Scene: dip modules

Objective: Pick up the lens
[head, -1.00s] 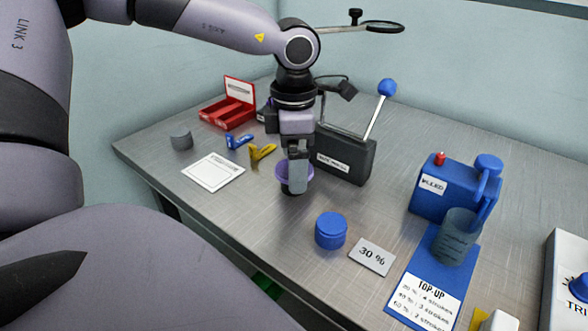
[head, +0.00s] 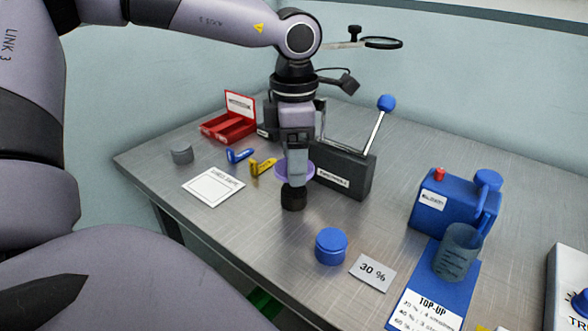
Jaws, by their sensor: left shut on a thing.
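The lens, a thin purple disc (head: 283,171), is in the head view near the middle of the table. My left gripper (head: 297,168) points down, shut on the lens, with its fingers in front of part of the disc. A short black cylindrical stand (head: 293,198) is on the table directly below it. The lens sits above the top of this stand; the fingers hide any gap between them. My right gripper is not in view.
A dark grey lever press (head: 345,172) stands close right of my left gripper. A yellow piece (head: 262,167), a blue piece (head: 239,155) and a white card (head: 213,187) lie left. A blue jar (head: 331,247) is in front. A blue pump unit (head: 440,205) stands right.

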